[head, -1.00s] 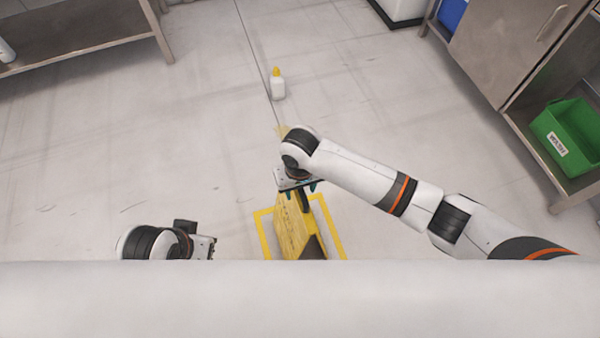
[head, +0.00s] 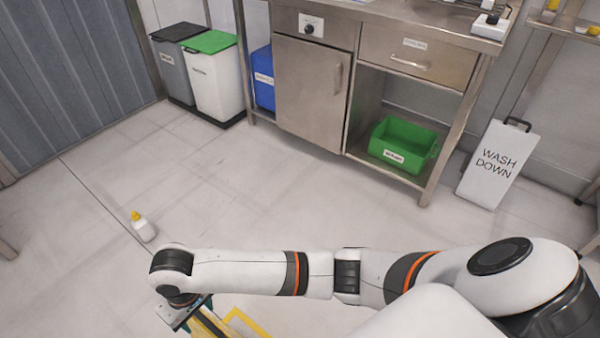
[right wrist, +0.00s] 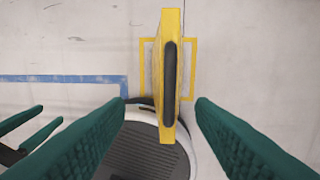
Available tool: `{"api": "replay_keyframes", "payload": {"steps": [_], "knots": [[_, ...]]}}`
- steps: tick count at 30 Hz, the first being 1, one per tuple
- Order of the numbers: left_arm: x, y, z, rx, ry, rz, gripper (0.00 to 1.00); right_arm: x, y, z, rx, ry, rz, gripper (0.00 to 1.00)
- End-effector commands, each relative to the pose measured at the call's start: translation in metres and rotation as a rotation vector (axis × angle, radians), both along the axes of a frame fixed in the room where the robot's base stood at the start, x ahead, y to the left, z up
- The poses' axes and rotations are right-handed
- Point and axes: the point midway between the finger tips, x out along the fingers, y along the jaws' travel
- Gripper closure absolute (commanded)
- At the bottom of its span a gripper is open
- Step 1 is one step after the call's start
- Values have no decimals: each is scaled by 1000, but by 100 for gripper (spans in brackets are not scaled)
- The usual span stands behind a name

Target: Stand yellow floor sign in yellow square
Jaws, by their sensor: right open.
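The yellow floor sign (right wrist: 171,75) stands upright, its narrow top with a dark slot facing the right wrist camera. It also shows in part at the bottom of the head view (head: 207,325). The yellow square (right wrist: 192,68) is marked on the floor, its outline visible on both sides of the sign; the sign's feet are hidden. My right gripper (right wrist: 160,108) is open, its green fingers on either side of the sign with clear gaps. In the right wrist view, my left gripper (right wrist: 50,114) shows only two fingers, apart and empty, left of the sign.
A white bottle with a yellow cap (head: 143,227) stands on the floor. A steel cabinet (head: 310,95) holding a green crate (head: 403,145), bins (head: 213,80) and a white "WASH DOWN" board (head: 497,165) stand farther back. Blue floor tape (right wrist: 60,79) runs left of the square.

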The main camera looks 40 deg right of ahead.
Motion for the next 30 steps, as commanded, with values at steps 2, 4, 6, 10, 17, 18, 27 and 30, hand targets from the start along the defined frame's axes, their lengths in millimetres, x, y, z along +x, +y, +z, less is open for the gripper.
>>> {"api": "replay_keyframes", "payload": {"steps": [2,4,6,10,17,18,27,30], "knots": [[0,0,0,0,0,0,64,-15,6,-8,89,-3,4,50],[0,0,0,0,0,0,64,-25,5,-14,179,-33,-6,50],[0,0,0,0,0,0,64,-33,-6,-21,249,-85,-31,50],[0,0,0,0,0,0,64,-51,-56,-47,260,-175,-102,50],[0,0,1,-1,0,0,64,-108,-165,-95,76,-238,-161,50],[0,0,1,-1,1,0,64,-118,-179,-100,45,-240,-161,50],[0,0,1,-1,0,0,64,-136,-209,-106,-26,-246,-152,50],[0,0,1,0,0,0,64,-136,-209,-106,-25,-246,-152,50]]}}
